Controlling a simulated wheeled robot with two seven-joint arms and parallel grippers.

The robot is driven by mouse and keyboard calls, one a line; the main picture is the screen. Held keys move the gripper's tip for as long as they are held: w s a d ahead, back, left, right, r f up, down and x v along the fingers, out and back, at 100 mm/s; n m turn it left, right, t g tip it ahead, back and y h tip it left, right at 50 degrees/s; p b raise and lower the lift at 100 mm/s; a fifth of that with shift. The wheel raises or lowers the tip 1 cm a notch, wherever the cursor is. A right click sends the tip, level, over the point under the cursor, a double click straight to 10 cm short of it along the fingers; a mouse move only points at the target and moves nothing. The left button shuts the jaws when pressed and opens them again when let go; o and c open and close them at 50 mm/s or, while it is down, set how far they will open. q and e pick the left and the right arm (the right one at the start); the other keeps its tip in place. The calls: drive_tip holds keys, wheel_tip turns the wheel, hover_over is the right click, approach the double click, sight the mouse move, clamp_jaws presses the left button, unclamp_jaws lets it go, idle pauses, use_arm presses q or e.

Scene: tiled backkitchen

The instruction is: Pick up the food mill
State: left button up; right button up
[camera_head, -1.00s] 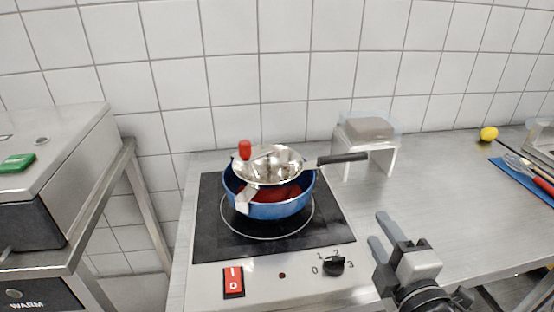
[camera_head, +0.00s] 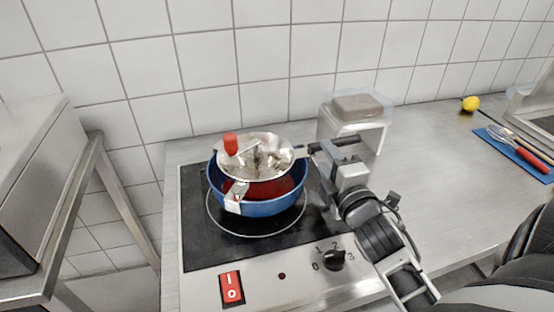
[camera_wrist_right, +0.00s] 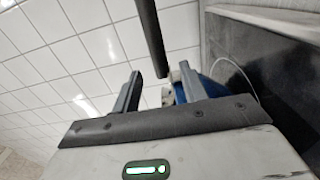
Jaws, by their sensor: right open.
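The food mill (camera_head: 268,150) is a shiny metal bowl with a red knob (camera_head: 231,145) and a long black handle (camera_head: 347,141) pointing right. It rests on top of a blue pot (camera_head: 262,208) with red contents, on the black cooktop. My right gripper (camera_head: 322,162) is open at the handle, just right of the pot. In the right wrist view the handle (camera_wrist_right: 152,38) runs down from the top edge into the gap between the two fingers. I cannot tell whether either finger touches it. My left gripper is out of view.
A white stand (camera_head: 372,134) with a grey block under a clear cover stands behind the handle. A lemon (camera_head: 471,103) and a blue mat (camera_head: 510,158) with a whisk lie at the right. Knob (camera_head: 334,260) and red switch (camera_head: 231,288) are on the stove front. The counter between is clear.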

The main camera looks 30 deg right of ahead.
drive_tip(key=x, duration=0.3)
drive_tip(key=p+x, duration=0.1)
drive_tip(key=x, duration=0.1)
drive_tip(key=shift+d, duration=0.35)
drive_tip(key=shift+c, duration=0.3)
clamp_jaws()
